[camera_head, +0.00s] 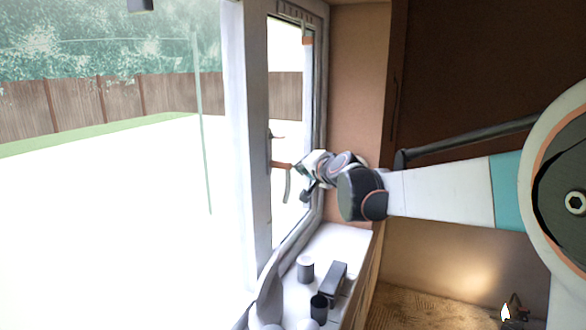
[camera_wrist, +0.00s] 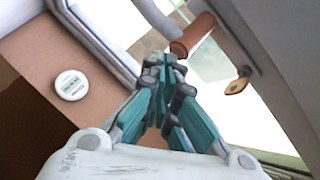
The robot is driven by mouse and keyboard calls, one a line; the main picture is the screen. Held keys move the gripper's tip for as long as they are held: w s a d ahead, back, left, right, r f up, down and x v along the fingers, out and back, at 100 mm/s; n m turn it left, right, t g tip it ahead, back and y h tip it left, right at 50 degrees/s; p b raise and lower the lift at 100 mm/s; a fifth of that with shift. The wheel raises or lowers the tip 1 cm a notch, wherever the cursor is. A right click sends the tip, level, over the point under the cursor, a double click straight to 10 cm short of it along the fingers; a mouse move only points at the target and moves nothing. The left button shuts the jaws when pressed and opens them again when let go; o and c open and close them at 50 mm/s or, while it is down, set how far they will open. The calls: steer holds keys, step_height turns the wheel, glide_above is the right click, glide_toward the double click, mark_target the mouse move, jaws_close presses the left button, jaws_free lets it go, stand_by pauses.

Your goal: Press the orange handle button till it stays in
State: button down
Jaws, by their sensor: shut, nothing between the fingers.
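The orange handle (camera_head: 280,165) is on the frame of the window at centre, and it also shows in the wrist view (camera_wrist: 197,34) as a short orange-brown cylinder. Its near end (camera_wrist: 179,49) is darker and rounded; I cannot tell whether the button there is in or out. My gripper (camera_head: 299,178) is beside the handle in the head view. In the wrist view my gripper (camera_wrist: 166,66) is shut and empty, its tips just below the handle's near end. Whether they touch it is unclear.
A brass key-like piece (camera_wrist: 238,84) sits on the frame right of the handle. A white round disc (camera_wrist: 71,85) is on the brown wall. The sill below holds a grey cup (camera_head: 305,270), a dark box (camera_head: 333,284) and a dark cup (camera_head: 319,307).

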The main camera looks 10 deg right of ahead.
steer(key=shift+s+d, duration=0.45)
steer(key=shift+d, duration=0.15)
steer(key=s+d, duration=0.2)
steer(key=d, duration=0.2)
steer(key=shift+s+d, duration=0.1)
steer(key=shift+s, duration=0.3)
steer(key=s+a+f+n+g+b, duration=0.2)
steer(key=s+a+f+n+b, duration=0.1)
steer(key=s+f+b, duration=0.65)
steer(key=s+a+f+n+g+b, duration=0.25)
steer(key=s+f+b, duration=0.35)
steer(key=s+f, duration=0.65)
steer(key=s+d+f+n+g+h+b, duration=0.1)
steer(key=s+f+n+b, duration=0.1)
steer(key=s+f+b, duration=0.3)
steer(key=s+d+f+n+g+h+b, duration=0.1)
steer(key=s+f+b, duration=0.5)
steer(key=s+f, duration=0.8)
step_height(320, 180, down, 4)
steer(key=shift+d+r+n+g+h, duration=0.15)
steer(key=shift+d+n+g+h, duration=0.2)
steer(key=shift+d+g+h, duration=0.35)
